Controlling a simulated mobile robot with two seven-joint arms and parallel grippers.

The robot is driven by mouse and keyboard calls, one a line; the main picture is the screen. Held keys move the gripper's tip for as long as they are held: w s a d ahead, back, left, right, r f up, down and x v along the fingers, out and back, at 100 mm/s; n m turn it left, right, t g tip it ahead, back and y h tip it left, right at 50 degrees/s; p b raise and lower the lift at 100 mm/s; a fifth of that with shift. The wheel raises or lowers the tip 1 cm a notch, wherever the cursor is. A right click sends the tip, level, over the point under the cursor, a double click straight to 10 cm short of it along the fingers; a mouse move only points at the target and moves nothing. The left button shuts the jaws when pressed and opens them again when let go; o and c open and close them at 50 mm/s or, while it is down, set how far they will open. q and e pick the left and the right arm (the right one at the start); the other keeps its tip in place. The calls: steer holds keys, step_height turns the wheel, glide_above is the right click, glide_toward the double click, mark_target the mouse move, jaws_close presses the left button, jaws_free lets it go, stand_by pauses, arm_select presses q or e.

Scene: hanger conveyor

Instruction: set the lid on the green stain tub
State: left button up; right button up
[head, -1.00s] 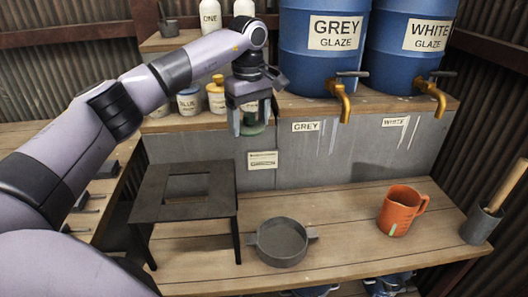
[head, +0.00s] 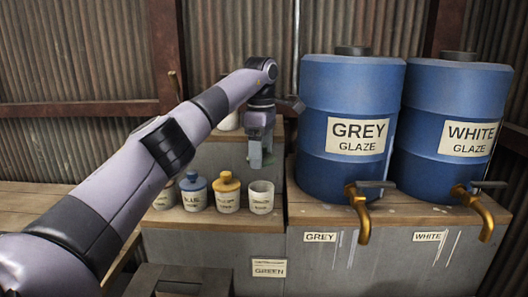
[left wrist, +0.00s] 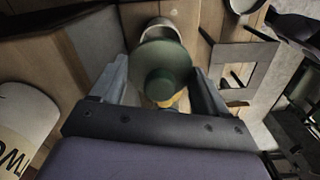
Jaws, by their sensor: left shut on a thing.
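My left gripper (head: 260,157) is shut on the green lid (left wrist: 163,62), which has a dark green round knob and lies between the fingers in the left wrist view. In the head view only a little of the lid shows at the fingertips. In the left wrist view a pale rim (left wrist: 158,24) shows partly behind the lid. My right gripper is not in view.
A yellow-lidded tub (head: 227,193) and a blue-lidded tub (head: 194,193) stand to the left of the open tub. The grey glaze barrel (head: 350,125) and white glaze barrel (head: 458,125) with brass taps stand to the right. A higher shelf is behind.

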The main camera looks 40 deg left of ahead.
arm_select(q)
steer(key=shift+s+f, duration=0.15)
steer(key=shift+f, duration=2.55)
steer(key=shift+f, duration=1)
steer(key=o, duration=0.8)
steer(key=shift+c, duration=0.2)
steer(key=shift+o, duration=0.3)
steer(key=shift+o, duration=0.8)
steer(key=shift+r, duration=3.6)
steer(key=shift+f, duration=0.1)
